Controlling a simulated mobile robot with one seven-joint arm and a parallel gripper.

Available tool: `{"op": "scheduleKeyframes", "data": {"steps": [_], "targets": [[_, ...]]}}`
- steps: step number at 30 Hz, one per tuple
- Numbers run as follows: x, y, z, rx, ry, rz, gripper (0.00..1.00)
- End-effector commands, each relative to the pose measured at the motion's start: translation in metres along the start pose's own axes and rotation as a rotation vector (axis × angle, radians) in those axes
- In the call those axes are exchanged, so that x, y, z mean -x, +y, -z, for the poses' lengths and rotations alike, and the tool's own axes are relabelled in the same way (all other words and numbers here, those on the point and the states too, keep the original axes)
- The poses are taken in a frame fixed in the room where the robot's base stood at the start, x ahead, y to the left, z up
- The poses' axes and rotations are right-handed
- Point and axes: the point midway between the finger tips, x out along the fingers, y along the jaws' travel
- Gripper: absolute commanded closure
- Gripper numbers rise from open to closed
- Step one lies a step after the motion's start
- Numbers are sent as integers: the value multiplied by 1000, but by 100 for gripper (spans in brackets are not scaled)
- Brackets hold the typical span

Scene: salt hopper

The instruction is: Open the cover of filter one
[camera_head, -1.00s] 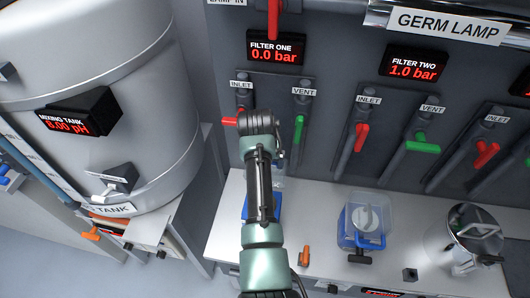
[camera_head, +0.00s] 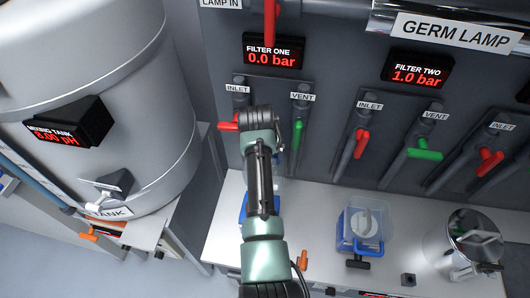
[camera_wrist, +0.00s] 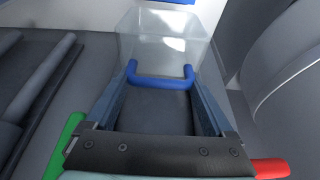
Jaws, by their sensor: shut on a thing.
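The filter one unit, below the FILTER ONE display (camera_head: 271,53) reading 0.0 bar, is mostly hidden behind my arm in the head view; a blue edge (camera_head: 244,205) shows beside the arm. In the wrist view its clear cover (camera_wrist: 165,45) is ahead of my fingers, with a blue U-shaped handle (camera_wrist: 162,82) on the near side. My gripper (camera_wrist: 162,74) has a finger at each end of this handle and is shut on it. The gripper's fingers are hidden in the head view.
Filter one's red inlet lever (camera_head: 229,126) points sideways and its green vent lever (camera_head: 298,133) stands upright, both close to my arm. Filter two (camera_head: 362,225), with a clear cover, stands to the right. The mixing tank (camera_head: 100,130) is at left. Bench between is clear.

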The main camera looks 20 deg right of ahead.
Motion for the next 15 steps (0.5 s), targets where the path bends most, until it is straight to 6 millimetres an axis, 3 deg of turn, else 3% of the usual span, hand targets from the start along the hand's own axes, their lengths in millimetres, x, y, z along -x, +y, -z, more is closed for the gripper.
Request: {"op": "scheduleKeyframes", "data": {"steps": [1, 2, 3, 15], "targets": [[1, 0, 3, -1, 10, 1, 100], [1, 0, 3, -1, 10, 1, 7], [1, 0, 3, -1, 10, 1, 0], [8, 0, 2, -1, 6, 1, 0]]}}
